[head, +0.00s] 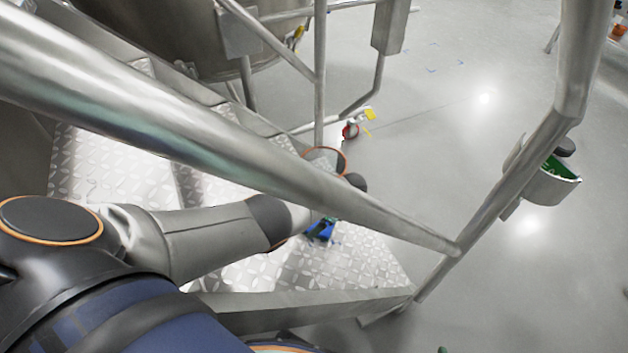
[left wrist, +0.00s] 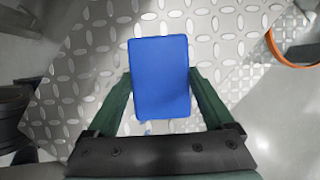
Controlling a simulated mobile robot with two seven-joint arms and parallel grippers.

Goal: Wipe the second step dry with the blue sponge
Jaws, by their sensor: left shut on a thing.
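The blue sponge (left wrist: 160,75) is a flat rectangular block between the two dark green fingers of my left gripper (left wrist: 160,98) in the left wrist view. My left gripper is shut on it. In the head view the blue sponge (head: 321,231) and my left gripper (head: 318,238) show small, below the handrail, over the lower diamond-plate step (head: 350,265). I cannot tell whether the sponge touches the plate. Another diamond-plate step (head: 110,165) lies to the left. No water can be made out for certain. My right gripper is not in view.
A thick metal handrail (head: 200,130) crosses above my left arm, and a post (head: 510,160) stands at the right. A holder with green contents (head: 560,180) hangs on that post. A red and yellow object (head: 352,130) lies beyond the steps. Grey floor is open at right.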

